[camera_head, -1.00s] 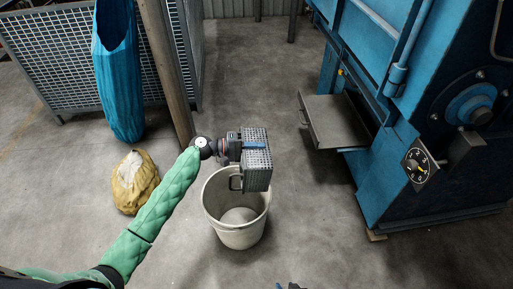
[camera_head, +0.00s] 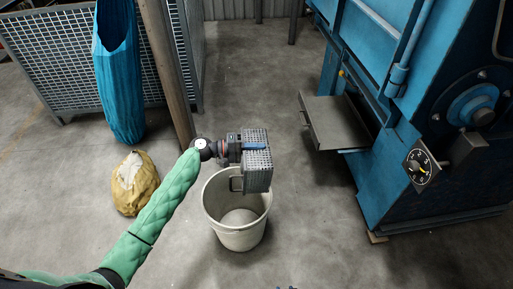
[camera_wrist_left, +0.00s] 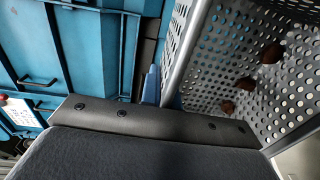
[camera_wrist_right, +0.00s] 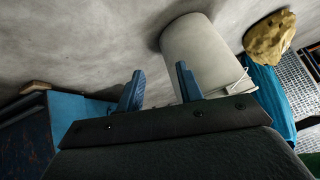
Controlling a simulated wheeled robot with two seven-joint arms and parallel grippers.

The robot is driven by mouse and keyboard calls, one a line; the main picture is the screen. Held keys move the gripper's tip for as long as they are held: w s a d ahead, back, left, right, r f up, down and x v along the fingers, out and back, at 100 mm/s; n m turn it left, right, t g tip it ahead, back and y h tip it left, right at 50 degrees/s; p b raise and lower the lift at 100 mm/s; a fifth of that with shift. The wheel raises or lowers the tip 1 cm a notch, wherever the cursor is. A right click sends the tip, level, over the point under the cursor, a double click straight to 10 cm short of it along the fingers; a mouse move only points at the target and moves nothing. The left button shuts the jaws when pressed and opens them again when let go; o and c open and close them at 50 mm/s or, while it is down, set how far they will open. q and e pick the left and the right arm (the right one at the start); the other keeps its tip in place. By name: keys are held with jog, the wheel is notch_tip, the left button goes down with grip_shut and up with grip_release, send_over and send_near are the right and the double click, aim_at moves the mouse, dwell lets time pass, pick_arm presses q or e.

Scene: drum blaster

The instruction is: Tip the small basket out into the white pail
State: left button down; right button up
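The small basket (camera_head: 257,170) is a grey perforated metal box, held above the back right part of the white pail's rim. My left gripper (camera_head: 252,147) is at the basket's upper part, with a blue finger against it. In the left wrist view the basket's perforated wall (camera_wrist_left: 225,60) fills the right side, with a few brown lumps (camera_wrist_left: 245,84) against it. The blue fingertip (camera_wrist_left: 152,84) is at its edge. The white pail (camera_head: 225,222) stands upright on the floor and looks empty inside. My right gripper (camera_wrist_right: 160,88) is open and empty; the pail also shows beyond it (camera_wrist_right: 200,55).
A blue machine (camera_head: 440,110) with a grey tray (camera_head: 335,120) stands on the right. A yellow sack (camera_head: 135,183), a blue hanging bag (camera_head: 118,75), a post (camera_head: 166,70) and a mesh cage (camera_head: 60,60) are on the left. The floor between is clear.

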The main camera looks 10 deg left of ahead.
pick_arm(q)
jog(key=shift+r, duration=0.1)
jog(key=shift+a+b, duration=0.15)
jog(key=shift+b, duration=0.35)
jog(key=shift+a+h+b, duration=0.2)
jog(key=shift+h+b, duration=0.1)
jog(key=shift+b, duration=0.1)
jog(key=shift+s+a+r+h+b, duration=0.15)
jog(key=shift+a+h+b, duration=0.15)
jog(key=shift+b, duration=0.35)
jog(key=shift+s+a+r+h+b, duration=0.1)
jog(key=shift+s+a+h+b, duration=0.2)
jog(key=shift+b, duration=0.35)
jog(key=shift+w+a+r+t+b, duration=0.1)
jog(key=shift+a+t+b, duration=0.25)
jog(key=shift+b, duration=0.2)
jog(key=shift+a+r+h+b, duration=0.15)
jog(key=shift+a+h+b, duration=0.15)
jog(key=shift+b, duration=0.1)
pick_arm(e)
notch_tip(320, 180, down, 7)
jog(key=s, duration=0.1)
jog(key=shift+s+f, duration=0.15)
jog(key=shift+s, duration=0.2)
jog(key=shift+w+d, duration=0.1)
jog(key=shift+w, duration=0.1)
